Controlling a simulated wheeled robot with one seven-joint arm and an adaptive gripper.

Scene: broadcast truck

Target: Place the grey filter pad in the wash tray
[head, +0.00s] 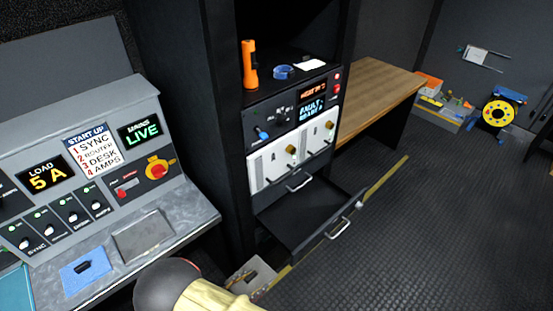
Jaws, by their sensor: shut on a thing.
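My gripper is not in view; only a dark rounded part and a cream link of my arm show at the bottom edge. I cannot make out a grey filter pad for certain. A flat grey rectangle (143,236) lies on the desk ledge at the left; I cannot tell whether it is a pad or a shallow tray. A teal flat thing (15,287), possibly a tray, is cut off at the lower left edge. A light grey object (252,276) low by the rack is partly hidden by my arm.
A blue pad with a black item (85,268) lies on the ledge below the control desk (90,170). The rack's dark drawer (305,215) stands open and looks empty. An orange torch (249,65) stands on the rack. A wooden bench (378,88) is behind. Floor at right is clear.

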